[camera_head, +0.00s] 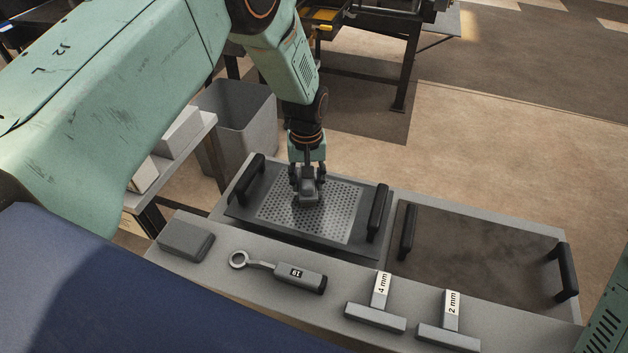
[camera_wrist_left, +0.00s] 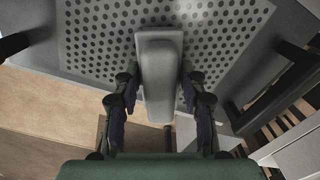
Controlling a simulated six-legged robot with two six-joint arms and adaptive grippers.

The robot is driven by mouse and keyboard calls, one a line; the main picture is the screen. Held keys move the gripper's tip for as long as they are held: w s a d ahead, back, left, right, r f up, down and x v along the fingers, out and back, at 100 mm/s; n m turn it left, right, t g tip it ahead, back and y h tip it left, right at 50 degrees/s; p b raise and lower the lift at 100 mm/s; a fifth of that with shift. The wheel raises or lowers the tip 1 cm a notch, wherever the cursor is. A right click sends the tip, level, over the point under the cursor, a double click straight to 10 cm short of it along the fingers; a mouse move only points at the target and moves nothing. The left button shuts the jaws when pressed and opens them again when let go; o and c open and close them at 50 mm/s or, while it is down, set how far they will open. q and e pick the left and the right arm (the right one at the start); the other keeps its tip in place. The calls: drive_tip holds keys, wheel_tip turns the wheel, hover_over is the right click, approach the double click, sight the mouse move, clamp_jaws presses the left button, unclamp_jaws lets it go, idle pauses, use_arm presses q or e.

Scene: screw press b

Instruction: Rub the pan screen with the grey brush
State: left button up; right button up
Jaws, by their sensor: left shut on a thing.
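The pan screen (camera_head: 340,218) is a light perforated sheet set in a dark grey plate with two black handles. It also fills the upper part of the left wrist view (camera_wrist_left: 92,42). My left gripper (camera_head: 308,182) points down over the middle of the screen and is shut on the grey brush (camera_head: 309,197), a small grey block. In the left wrist view the brush (camera_wrist_left: 158,72) sits between the two fingers, over the holes. I cannot tell whether its underside touches the screen. My right gripper is not in view.
A dark brown pan (camera_head: 480,252) with black handles lies to the right. Along the front lie a grey block (camera_head: 186,240), a ring-ended tool (camera_head: 285,274) and T-shaped tools marked 4 mm (camera_head: 376,315) and 2 mm (camera_head: 449,333). A grey bin (camera_head: 235,115) stands behind.

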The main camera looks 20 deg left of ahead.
use_arm(q)
drive_tip(key=shift+a, duration=0.85)
drive_tip(key=shift+s+a+f, duration=0.15)
drive_tip(key=shift+a, duration=0.6)
wheel_tip(320, 180, up, 2)
drive_tip(key=shift+r+p, duration=0.25)
drive_tip(key=shift+p, duration=0.85)
wheel_tip(320, 180, up, 2)
drive_tip(key=shift+r+p, duration=0.2)
drive_tip(key=shift+p, duration=0.65)
drive_tip(key=shift+r+p, duration=0.5)
drive_tip(key=shift+r, duration=0.1)
